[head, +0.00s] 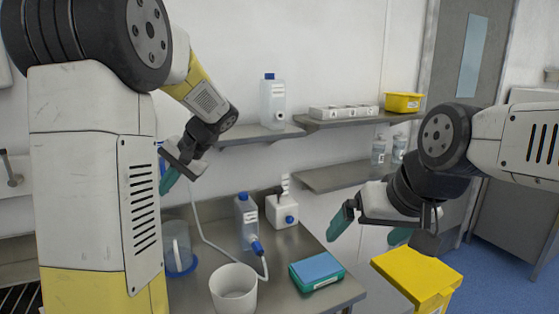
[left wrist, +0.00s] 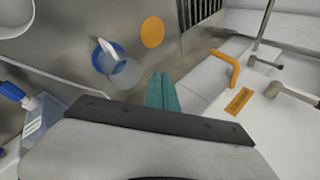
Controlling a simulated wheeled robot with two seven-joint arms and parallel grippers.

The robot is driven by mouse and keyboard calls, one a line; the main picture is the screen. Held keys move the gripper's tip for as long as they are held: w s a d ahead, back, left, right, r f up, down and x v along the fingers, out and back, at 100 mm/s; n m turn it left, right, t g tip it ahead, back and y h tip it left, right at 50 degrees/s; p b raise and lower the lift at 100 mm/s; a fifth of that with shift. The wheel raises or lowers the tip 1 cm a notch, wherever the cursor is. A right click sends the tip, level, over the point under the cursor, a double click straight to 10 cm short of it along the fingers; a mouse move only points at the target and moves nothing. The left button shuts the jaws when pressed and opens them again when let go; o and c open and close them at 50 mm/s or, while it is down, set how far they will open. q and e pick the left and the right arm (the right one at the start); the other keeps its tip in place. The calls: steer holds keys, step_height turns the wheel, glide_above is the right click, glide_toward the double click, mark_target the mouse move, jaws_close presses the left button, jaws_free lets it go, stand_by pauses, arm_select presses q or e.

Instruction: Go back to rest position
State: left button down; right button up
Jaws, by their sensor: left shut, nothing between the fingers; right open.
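My left gripper (head: 169,180) hangs in the air at the left, above the left end of the steel table (head: 284,268). Its teal fingers are together with nothing between them, and they also show shut in the left wrist view (left wrist: 161,90). My right gripper (head: 370,228) is in the air at the right, beyond the table's right edge. Its teal fingers are spread wide apart and hold nothing. Both grippers are clear of the objects on the table.
On the table stand a blue-based jug (head: 178,248), a blue-capped bottle (head: 247,220), a white cup (head: 233,289) and a blue-topped green box (head: 317,270). Wall shelves (head: 262,134) hold bottles and a yellow bin (head: 403,102). A yellow container (head: 417,277) stands right of the table.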

arm_select(q)
steer(key=s+d+t+h, duration=0.5)
steer(key=s+d+h, duration=0.5)
steer(key=s+d, duration=0.6)
steer(key=s, duration=0.3)
steer(key=shift+s+d+r+n, duration=0.25)
steer(key=shift+r+n, duration=0.1)
steer(key=shift+n, duration=0.05)
